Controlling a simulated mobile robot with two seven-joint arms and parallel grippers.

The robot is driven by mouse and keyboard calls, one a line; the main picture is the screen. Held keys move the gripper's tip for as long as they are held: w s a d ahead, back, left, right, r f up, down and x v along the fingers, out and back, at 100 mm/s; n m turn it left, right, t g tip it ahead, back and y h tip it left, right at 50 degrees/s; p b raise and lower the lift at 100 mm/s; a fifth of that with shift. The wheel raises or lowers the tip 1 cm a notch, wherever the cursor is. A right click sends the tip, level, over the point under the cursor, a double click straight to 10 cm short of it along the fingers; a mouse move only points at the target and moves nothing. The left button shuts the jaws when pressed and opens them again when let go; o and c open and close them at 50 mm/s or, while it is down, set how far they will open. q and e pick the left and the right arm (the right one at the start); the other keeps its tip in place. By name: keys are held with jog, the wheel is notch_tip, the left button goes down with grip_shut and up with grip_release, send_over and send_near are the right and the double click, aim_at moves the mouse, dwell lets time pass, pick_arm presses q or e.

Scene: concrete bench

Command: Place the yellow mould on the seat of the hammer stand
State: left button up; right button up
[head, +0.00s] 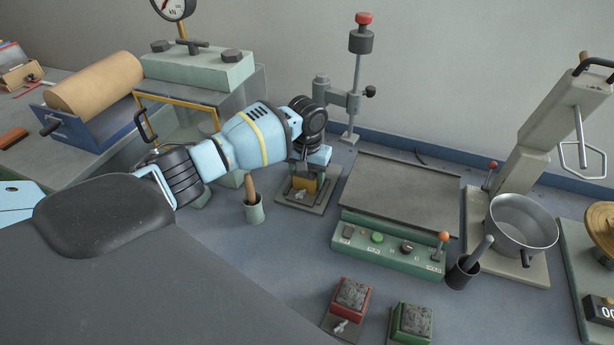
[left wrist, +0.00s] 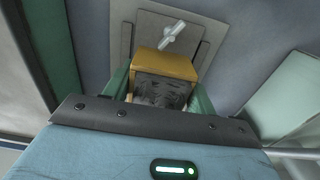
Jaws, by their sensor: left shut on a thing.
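The yellow mould (head: 306,184) is held low under my left gripper (head: 309,174), over a grey plate. In the left wrist view the mould (left wrist: 165,65) shows a yellow edge and a dark, rough grey fill, with the fingers (left wrist: 160,100) on either side. A pale wing nut (left wrist: 172,36) is beside it on the plate. I cannot tell whether the mould's underside touches what is below. What looks like the hammer stand (head: 356,90), an upright rod with a dark weight and red knob, rises behind my wrist; its lower left part is hidden. My right gripper is not in view.
A green control box (head: 388,246) and flat grey plate (head: 400,195) lie to the right. A cup with a wooden handle (head: 254,209) stands close left. Red (head: 350,296) and green (head: 412,320) moulds sit in front. A pale green press (head: 200,66) stands behind the arm.

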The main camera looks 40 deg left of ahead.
pick_arm(q)
jog(key=o, duration=1.6)
jog(key=shift+c, duration=0.2)
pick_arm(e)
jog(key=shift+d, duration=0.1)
pick_arm(q)
notch_tip(320, 180, up, 12)
jog(key=p, duration=0.1)
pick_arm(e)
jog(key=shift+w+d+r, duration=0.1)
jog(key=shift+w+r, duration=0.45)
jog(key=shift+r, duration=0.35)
